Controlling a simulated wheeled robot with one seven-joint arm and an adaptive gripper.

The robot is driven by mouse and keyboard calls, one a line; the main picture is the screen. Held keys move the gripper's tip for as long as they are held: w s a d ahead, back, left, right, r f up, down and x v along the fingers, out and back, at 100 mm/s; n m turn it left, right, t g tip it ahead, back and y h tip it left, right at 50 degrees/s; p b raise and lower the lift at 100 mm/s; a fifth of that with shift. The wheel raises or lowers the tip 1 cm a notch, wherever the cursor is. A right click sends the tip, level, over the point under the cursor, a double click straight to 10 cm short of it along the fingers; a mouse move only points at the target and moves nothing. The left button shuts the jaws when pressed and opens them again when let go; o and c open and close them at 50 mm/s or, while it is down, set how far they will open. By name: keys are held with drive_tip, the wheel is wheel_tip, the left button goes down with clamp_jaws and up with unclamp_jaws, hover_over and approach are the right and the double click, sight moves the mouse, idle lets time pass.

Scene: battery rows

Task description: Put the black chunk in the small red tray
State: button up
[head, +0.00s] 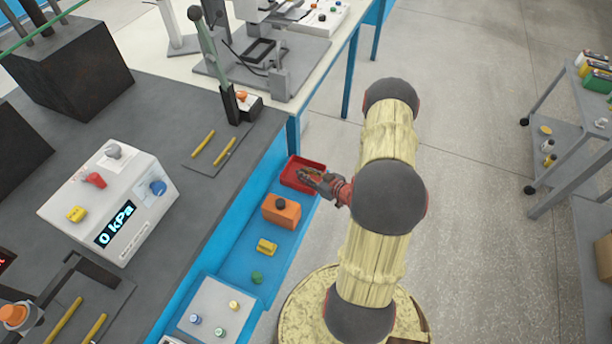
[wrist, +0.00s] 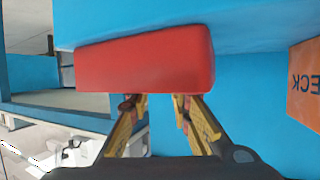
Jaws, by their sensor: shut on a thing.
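The small red tray (head: 292,180) sits at the far end of the blue shelf in the head view. It fills the upper middle of the wrist view (wrist: 140,62), side-on. My gripper (head: 313,173) reaches in from the right over the tray's inside. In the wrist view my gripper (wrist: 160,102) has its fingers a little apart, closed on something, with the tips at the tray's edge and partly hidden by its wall. The black chunk does not show clearly in either view; what is between the fingertips is hidden there.
An orange box (head: 285,216) with a dark round top stands beside the tray; it shows at the right of the wrist view (wrist: 305,85). A yellow block (head: 266,246) and a green piece (head: 257,278) lie farther along the shelf. The grey workbench (head: 200,225) rises to the left.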

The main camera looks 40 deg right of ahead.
drive_tip(key=o, duration=0.7)
drive_tip(key=shift+c, duration=0.2)
